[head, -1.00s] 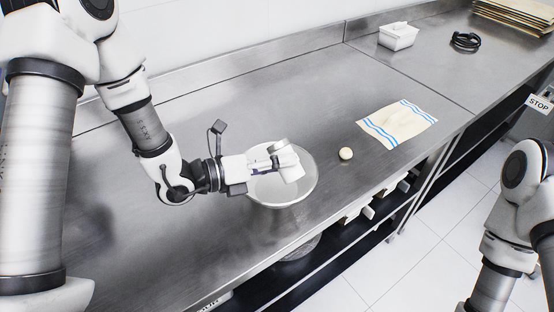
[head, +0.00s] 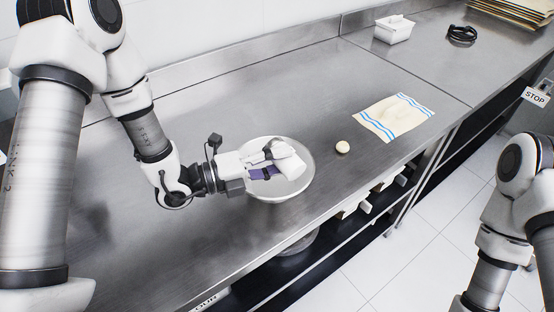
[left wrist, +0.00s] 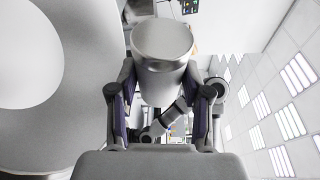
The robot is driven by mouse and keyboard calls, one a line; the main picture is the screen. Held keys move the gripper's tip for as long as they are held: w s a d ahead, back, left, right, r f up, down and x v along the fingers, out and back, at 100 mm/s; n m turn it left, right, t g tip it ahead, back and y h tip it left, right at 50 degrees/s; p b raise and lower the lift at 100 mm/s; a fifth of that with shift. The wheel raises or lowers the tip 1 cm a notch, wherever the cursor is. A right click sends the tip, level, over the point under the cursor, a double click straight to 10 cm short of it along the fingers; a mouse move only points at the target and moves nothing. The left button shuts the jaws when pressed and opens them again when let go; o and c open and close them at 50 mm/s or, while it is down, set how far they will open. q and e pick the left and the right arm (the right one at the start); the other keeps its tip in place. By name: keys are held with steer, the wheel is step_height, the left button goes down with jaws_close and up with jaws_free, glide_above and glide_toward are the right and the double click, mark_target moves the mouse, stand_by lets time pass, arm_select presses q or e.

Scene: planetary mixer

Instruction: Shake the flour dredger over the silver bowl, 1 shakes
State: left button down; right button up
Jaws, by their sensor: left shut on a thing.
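The flour dredger (head: 290,165) is a short, pale silver cylinder, tilted over the silver bowl (head: 303,184). My left gripper (head: 270,163) is shut on it and holds it above the bowl's opening, partly hiding the bowl's inside. In the left wrist view the dredger (left wrist: 162,70) sits between the two purple-padded fingers, with a round silver end toward the camera. The bowl (left wrist: 90,80) fills the left of that view, with a white area inside. My right arm stands at the right edge of the head view, its gripper out of sight.
A cream cloth with blue stripes (head: 392,117), a white tub (head: 394,29) and a black coiled item (head: 461,34) lie farther back. The counter left of the bowl is clear.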

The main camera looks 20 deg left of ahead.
arm_select(q)
steer(key=shift+s+r+n+t+h+p, duration=0.1)
steer(key=shift+r+n+t+h+p, duration=0.3)
steer(key=shift+n, duration=0.7)
steer(key=shift+w+a+r+n+t+h, duration=0.1)
steer(key=shift+r+n, duration=0.1)
steer(key=shift+n, duration=0.35)
steer(key=shift+w+d+r+n+t+h, duration=0.1)
steer(key=shift+r+n, duration=0.1)
steer(key=shift+n, duration=0.4)
steer(key=shift+a+r+n+t+h, duration=0.1)
steer(key=shift+r+n, duration=0.1)
steer(key=shift+n, duration=0.35)
step_height(320, 180, up, 5)
steer(key=p, duration=0.4)
steer(key=shift+r+p, duration=0.1)
steer(key=shift+p, duration=0.2)
